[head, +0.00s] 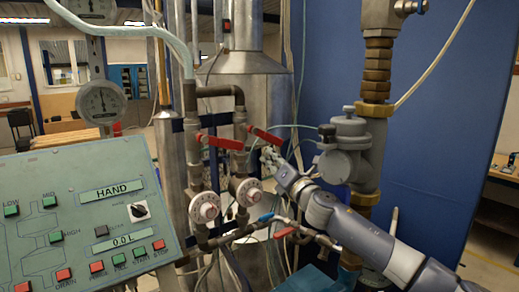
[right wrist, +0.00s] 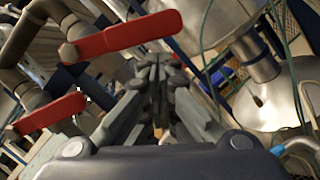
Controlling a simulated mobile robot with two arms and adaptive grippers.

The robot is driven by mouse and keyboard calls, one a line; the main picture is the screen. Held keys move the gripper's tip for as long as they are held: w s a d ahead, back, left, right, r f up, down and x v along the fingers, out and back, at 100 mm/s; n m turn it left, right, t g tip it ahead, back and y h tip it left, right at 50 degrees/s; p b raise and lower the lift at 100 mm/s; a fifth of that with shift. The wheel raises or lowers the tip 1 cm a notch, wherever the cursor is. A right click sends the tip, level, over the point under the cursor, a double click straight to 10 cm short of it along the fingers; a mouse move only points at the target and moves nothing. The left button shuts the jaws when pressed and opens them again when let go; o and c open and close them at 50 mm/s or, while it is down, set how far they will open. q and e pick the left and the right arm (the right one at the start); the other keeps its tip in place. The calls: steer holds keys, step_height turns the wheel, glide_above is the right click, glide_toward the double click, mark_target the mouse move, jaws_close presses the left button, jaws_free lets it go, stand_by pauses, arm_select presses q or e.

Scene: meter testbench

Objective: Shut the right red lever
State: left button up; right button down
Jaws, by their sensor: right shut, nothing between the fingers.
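The right red lever (head: 265,135) sits on the right vertical pipe in the head view, its handle slanting down to the right. The left red lever (head: 221,142) sits on the pipe beside it, also pointing right. My right gripper (head: 268,156) is shut and empty, just below the free end of the right lever; contact cannot be told. In the right wrist view the closed fingers (right wrist: 155,70) point away from the camera. A large red handle (right wrist: 125,35), which looks like the right lever, lies just beyond them to the left. The other red handle (right wrist: 48,113) is lower left. My left gripper is not in view.
Two round white dials (head: 204,207) (head: 247,191) sit below the levers. A green control panel (head: 85,215) fills the lower left. A grey meter body (head: 345,150) on a thick pipe stands right of the gripper. A lower pipe has a small red handle (head: 284,232).

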steer(key=s+a+f+m+g+h+b, duration=0.1)
steer(key=s+a+f+m+h+b, duration=0.1)
steer(key=s+a+m, duration=0.65)
steer(key=a+r+b+v, duration=0.1)
steer(key=b+v, duration=0.2)
steer(key=v, duration=0.5)
steer(key=d+r+n+t+y, duration=0.2)
steer(key=r+n+t+y, duration=0.1)
steer(key=r, duration=0.3)
steer(key=w+d+r+n+t+y+b, duration=0.1)
steer(key=d+r+n+t+y, duration=0.1)
steer(key=r+n, duration=0.3)
steer(key=shift+d+r+t+y, duration=0.25)
steer(key=shift+r+t+y, duration=0.15)
steer(key=shift+r+t, duration=0.35)
